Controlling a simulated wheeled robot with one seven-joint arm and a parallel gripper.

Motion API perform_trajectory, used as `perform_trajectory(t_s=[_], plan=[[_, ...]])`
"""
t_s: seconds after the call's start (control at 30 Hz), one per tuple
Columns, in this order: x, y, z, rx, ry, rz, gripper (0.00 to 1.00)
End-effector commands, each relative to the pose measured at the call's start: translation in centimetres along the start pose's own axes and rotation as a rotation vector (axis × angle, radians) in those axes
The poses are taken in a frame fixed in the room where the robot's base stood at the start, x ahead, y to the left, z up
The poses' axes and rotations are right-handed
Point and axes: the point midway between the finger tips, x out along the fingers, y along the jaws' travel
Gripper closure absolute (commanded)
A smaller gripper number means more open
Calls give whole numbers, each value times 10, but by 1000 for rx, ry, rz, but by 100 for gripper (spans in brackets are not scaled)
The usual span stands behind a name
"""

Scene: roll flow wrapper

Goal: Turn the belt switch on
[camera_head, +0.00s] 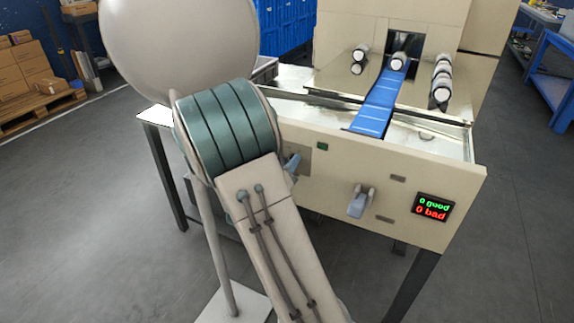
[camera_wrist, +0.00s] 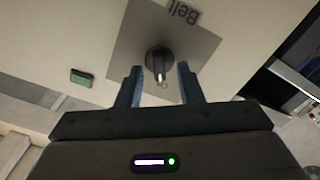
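The belt switch (camera_wrist: 157,55) is a dark round knob on a grey plate (camera_wrist: 125,50) labelled "Belt". Its white mark points down in the wrist view, toward a small "O" on the plate. My gripper (camera_wrist: 160,67) is open, with one blue-grey finger on each side of the knob and a visible gap to it on both sides. I cannot tell how deep the fingertips reach beside it. In the head view the knob is hidden behind my arm, and only part of the plate (camera_head: 304,154) and a blue-grey finger show.
A grey-blue lever-like part (camera_head: 358,203) sticks out further right, left of a display (camera_head: 433,207) reading "0 good" and "0 bad". A blue belt (camera_head: 380,105) runs above. Grey floor is open around the machine.

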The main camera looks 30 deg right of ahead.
Motion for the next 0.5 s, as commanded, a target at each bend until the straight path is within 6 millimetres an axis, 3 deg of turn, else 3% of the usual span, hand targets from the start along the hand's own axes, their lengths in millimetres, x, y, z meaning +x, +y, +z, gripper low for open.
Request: perform_trajectory(t_s=[0.23, 0.27, 0.37, 0.5], plan=[[1, 0, 0, 0, 0, 0, 66], [1, 0, 0, 0, 0, 0, 69], [1, 0, 0, 0, 0, 0, 97], [1, 0, 0, 1, 0, -1, 100]])
